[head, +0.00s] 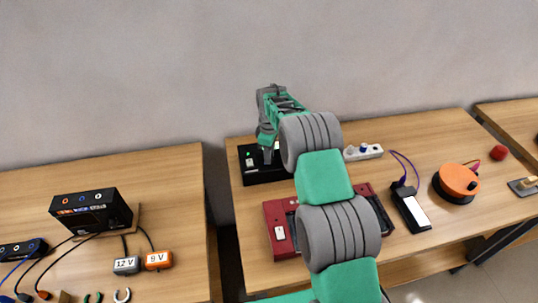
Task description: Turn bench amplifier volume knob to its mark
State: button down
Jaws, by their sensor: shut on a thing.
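The bench amplifier looks to be the low black box (262,178) near the back left of the middle bench, with a green light and a white label on its left part. My gripper (267,154) reaches down onto the box from above, its fingers right of the green light. It is shut on what I take to be the volume knob. The fingers hide the knob, and its mark cannot be made out. My arm covers the right end of the box.
A red case (281,230) lies partly under my arm. A white power strip (363,153), a black device with a white panel (411,207), an orange reel (458,181) and a red knob-like thing (498,152) are to the right. The left bench (170,190) holds a black supply box (92,213).

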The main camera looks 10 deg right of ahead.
jog(key=shift+f+m+b, duration=0.1)
jog(key=shift+m+b, duration=0.2)
jog(key=shift+b, duration=0.05)
jog(key=shift+m+b, duration=0.8)
jog(key=shift+m, duration=0.1)
jog(key=m+b, duration=0.2)
jog(key=m, duration=0.1)
jog(key=m+b, duration=0.1)
jog(key=m, duration=0.3)
jog(key=m+b, duration=0.1)
jog(key=m, duration=0.3)
jog(key=shift+m, duration=0.3)
jog(key=m, duration=0.3)
jog(key=shift+d+m+b, duration=0.1)
jog(key=shift+m+b, duration=0.2)
jog(key=shift+b, duration=0.1)
jog(key=m, duration=0.3)
jog(key=shift+m, duration=0.3)
jog(key=m, duration=0.6)
jog(key=shift+m+b, duration=0.3)
